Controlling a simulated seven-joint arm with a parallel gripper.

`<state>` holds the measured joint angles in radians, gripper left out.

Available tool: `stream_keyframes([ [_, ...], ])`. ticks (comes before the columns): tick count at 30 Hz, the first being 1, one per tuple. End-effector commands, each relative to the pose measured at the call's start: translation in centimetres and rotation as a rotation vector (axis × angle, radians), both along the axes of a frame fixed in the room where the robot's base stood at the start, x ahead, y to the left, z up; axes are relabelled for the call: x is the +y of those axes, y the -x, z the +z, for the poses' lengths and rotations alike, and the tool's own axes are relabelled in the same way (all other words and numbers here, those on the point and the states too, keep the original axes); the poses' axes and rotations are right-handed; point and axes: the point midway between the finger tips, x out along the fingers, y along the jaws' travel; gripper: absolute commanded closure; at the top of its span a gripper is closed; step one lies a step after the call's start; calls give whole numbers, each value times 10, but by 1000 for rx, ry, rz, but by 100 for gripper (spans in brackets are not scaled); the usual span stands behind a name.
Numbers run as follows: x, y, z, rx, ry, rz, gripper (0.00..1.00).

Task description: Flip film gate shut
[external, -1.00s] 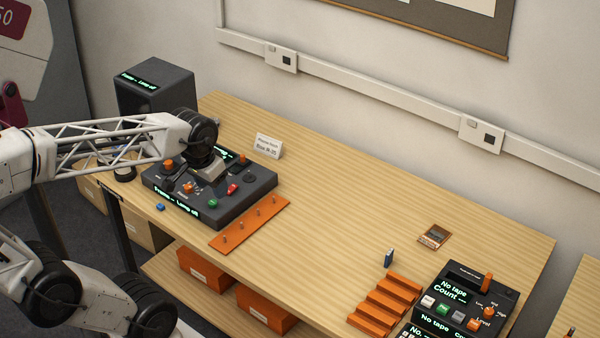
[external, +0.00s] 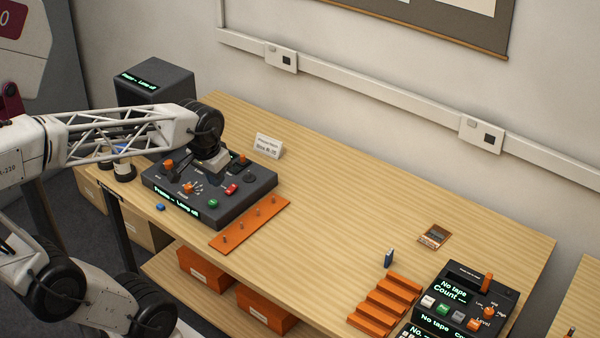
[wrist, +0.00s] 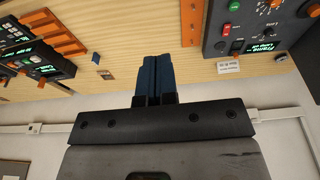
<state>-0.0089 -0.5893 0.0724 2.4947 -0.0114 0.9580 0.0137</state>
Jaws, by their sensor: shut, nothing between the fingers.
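The dark grey console (external: 225,208) with a green "Frame -- Lamp off" display stands at the left end of the table. It also shows at the top right of the wrist view (wrist: 213,45). It carries orange-capped parts, a green button (external: 213,203) and a red button (external: 232,189). I cannot tell which part is the film gate or whether it is open; my arm hides part of the console's back. My gripper (wrist: 155,62) is shut and empty, its blue fingers together. In the external view it is above the console's back, its fingertips hidden.
A dark box with a display (external: 155,88) stands behind my arm. A small white sign (external: 268,147) stands right of the console, and an orange pegged strip (external: 250,222) lies in front. Orange steps (external: 385,303) and a second console (external: 465,295) stand far right. The table's middle is clear.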

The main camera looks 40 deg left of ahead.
Motion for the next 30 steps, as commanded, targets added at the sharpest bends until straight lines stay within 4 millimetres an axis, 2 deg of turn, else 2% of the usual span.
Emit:
stream_keyframes([
  [17, 26, -83, 19, 98, 9, 78, 100],
  [30, 53, -151, 22, 173, 21, 139, 100],
])
